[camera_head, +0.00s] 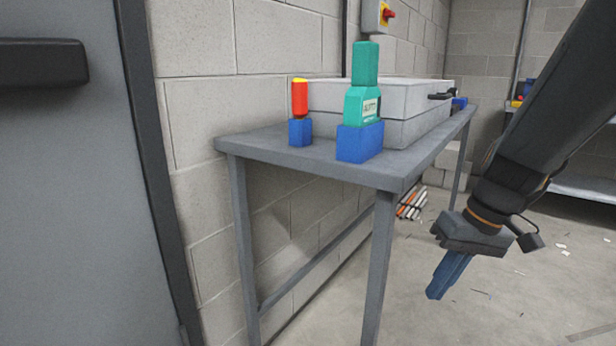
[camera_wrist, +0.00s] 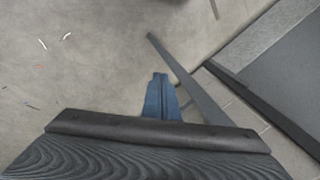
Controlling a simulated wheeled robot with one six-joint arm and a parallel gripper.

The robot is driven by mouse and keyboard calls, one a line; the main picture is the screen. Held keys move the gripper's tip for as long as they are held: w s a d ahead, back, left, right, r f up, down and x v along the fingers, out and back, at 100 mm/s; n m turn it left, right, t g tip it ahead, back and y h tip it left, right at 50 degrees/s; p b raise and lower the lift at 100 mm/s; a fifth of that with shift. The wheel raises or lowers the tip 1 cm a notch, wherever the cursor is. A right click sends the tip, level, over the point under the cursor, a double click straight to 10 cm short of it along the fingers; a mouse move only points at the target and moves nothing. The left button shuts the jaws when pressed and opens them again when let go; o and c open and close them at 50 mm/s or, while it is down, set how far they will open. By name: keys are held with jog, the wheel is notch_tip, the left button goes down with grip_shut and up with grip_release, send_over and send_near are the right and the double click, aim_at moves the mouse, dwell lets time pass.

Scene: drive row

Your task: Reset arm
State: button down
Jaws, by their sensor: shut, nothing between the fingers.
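My gripper (camera_head: 437,291) hangs at the end of my dark arm on the right of the head view. It points down, its blue fingers together and empty, in the open space to the right of the grey table (camera_head: 400,172). In the wrist view my gripper (camera_wrist: 160,80) shows as two blue fingers side by side above the concrete floor. Nothing is between them, and they touch nothing that I can see.
On the table stand a green bottle (camera_head: 362,95) in a blue holder (camera_head: 360,142), a red and yellow item (camera_head: 299,97) in another blue holder (camera_head: 300,132), and a grey block (camera_head: 405,128). A grey door (camera_head: 70,200) is at left. The floor (camera_head: 500,310) at right is mostly clear.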

jog(key=s+a+f+t+h, duration=0.2)
jog(key=a+f+h, duration=0.1)
jog(key=a+f, duration=0.3)
jog(key=s+a+r+n+g, duration=0.2)
jog(key=s+a+n, duration=0.1)
jog(key=s+a, duration=0.55)
jog(key=s+a+r+n+g, duration=0.1)
jog(key=s+a+r+n, duration=0.15)
jog(key=s+a, duration=0.65)
jog(key=w+d+r+m+p, duration=0.1)
jog(key=d+r+m+p, duration=0.2)
jog(key=d+r+p, duration=0.6)
jog(key=w+d+r+m+p, duration=0.2)
jog(key=d+r+p, duration=0.7)
jog(key=r+p, duration=0.7)
jog(key=m+p, duration=0.1)
jog(key=p, duration=0.4)
jog(key=shift+d+r+m, duration=0.15)
jog(key=shift+r+m, duration=0.1)
jog(key=shift+m, duration=0.1)
jog(key=shift+w+d, duration=0.1)
jog(key=shift+w, duration=0.05)
